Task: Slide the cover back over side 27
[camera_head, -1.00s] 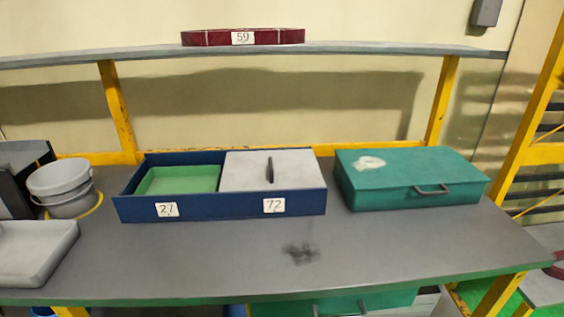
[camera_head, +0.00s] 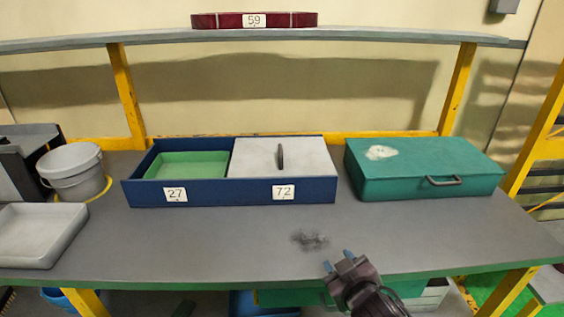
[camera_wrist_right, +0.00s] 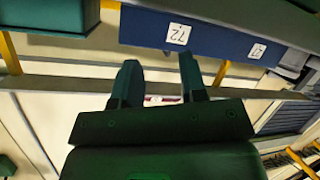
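A blue box (camera_head: 235,191) sits on the grey table and has two sides, labelled 27 (camera_head: 175,194) and 72 (camera_head: 283,191). Side 27, on the left, is uncovered and shows a green inside (camera_head: 188,165). The grey cover (camera_head: 300,157) with a dark upright handle (camera_head: 281,156) lies over side 72. My right gripper (camera_head: 338,262) is at the table's front edge, in front of and below the box. Its fingers are apart with nothing between them; they also show in the right wrist view (camera_wrist_right: 157,85). My left gripper is not in view.
A green case (camera_head: 425,170) with a handle stands right of the box. A grey bucket (camera_head: 75,172) and a light grey tray (camera_head: 38,235) are at the left. A dark red part labelled 59 (camera_head: 225,21) lies on the shelf above.

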